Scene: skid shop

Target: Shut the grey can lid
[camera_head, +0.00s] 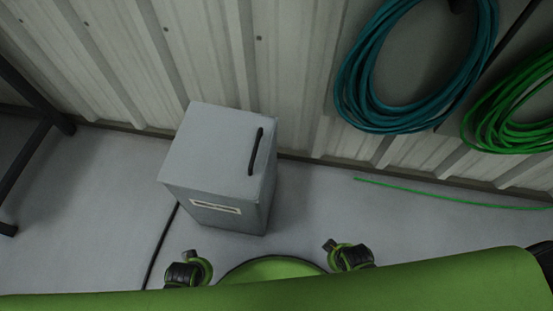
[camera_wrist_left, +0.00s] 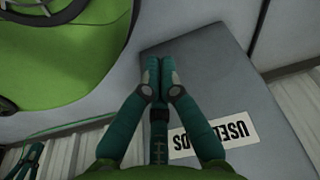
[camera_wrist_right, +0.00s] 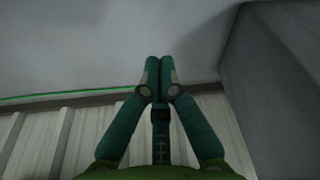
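The grey can (camera_head: 230,215) is a box on the floor against the wall, with a pale label on its front. Its grey lid (camera_head: 205,145) lies on top and carries a black handle (camera_head: 256,152); I see no clear gap under it, but cannot tell whether it is fully shut. My left gripper (camera_wrist_left: 159,62) is shut and empty, in front of the can's labelled face (camera_wrist_left: 205,75); its fingers cover part of the label. My right gripper (camera_wrist_right: 160,62) is shut and empty, with a dark grey face, likely the can's side, to its right. Neither gripper's fingertips show clearly in the head view.
A corrugated wall (camera_head: 300,70) stands behind the can. A teal hose coil (camera_head: 350,95) and a green hose coil (camera_head: 490,130) hang at right. A black cable (camera_head: 160,245) lies left of the can. A dark metal leg (camera_head: 35,90) stands at far left.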

